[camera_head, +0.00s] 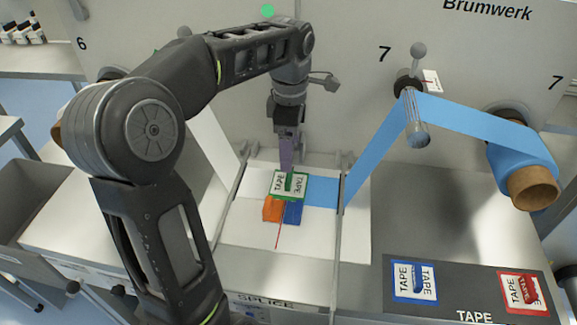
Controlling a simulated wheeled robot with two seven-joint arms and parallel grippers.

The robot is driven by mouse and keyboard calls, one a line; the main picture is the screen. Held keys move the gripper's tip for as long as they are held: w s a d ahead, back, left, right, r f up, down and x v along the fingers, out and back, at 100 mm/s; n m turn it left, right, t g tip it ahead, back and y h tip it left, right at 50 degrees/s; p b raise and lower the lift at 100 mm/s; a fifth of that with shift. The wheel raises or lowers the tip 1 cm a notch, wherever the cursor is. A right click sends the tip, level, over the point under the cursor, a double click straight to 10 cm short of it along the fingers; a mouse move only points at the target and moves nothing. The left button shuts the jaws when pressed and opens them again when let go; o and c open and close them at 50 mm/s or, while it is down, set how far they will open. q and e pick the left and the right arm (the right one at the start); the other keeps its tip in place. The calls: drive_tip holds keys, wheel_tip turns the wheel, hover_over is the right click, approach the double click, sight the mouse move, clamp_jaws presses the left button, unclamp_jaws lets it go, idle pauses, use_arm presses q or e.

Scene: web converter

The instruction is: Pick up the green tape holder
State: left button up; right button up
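The green tape holder (303,189) is a flat, green-edged plate with a white face marked TAPE. It appears over the back of the orange block (271,209) and the blue block (294,214) on the white splice table. I cannot tell whether it rests on them or is just above. My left gripper (288,170) points straight down at the middle of the holder, its fingertips at or touching it. The fingers are seen edge-on, so their gap is hidden. My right gripper is not in view.
Blue film (460,118) runs from a roll (522,155) at the right over a roller (415,125) down to the table. Upright guides flank the splice area. A dark tape tray (450,303) at the front right holds a blue holder (414,282) and a red holder (520,292).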

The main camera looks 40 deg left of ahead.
sight(289, 175)
use_arm(q)
drive_tip(key=shift+s+d+r, duration=0.1)
drive_tip(key=shift+s, duration=0.05)
drive_tip(key=shift+f, duration=1.35)
drive_tip(key=shift+f, duration=0.1)
wheel_tip(289, 175, down, 5)
drive_tip(key=shift+p, duration=0.6)
drive_tip(key=c, duration=1.4)
drive_tip(key=shift+c, duration=0.2)
